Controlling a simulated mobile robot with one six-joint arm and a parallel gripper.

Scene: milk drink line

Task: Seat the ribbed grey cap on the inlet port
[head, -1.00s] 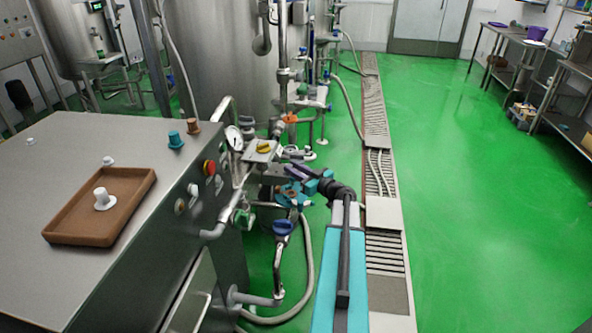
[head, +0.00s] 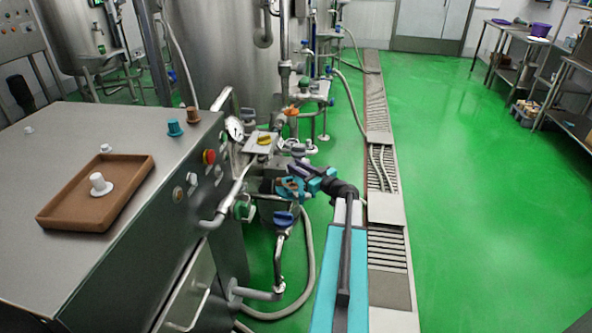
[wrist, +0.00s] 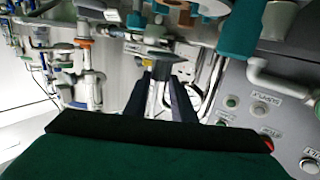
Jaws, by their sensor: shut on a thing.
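My gripper (head: 301,165) is out over the pipework to the right of the steel cabinet. Its two dark fingers also show in the wrist view (wrist: 163,88). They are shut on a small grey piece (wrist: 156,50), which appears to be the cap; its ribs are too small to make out. In the head view the grey piece (head: 298,149) is at the finger ends, in front of pipe fittings. I cannot tell which fitting is the inlet port, nor whether the piece touches one.
A brown tray (head: 62,218) with a white stepped cap (head: 99,184) lies on the cabinet top (head: 60,150). A teal cap (head: 175,128) and a brown cap (head: 193,115) stand near its edge. A gauge (head: 235,129), valves and a hose (head: 309,255) crowd my gripper.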

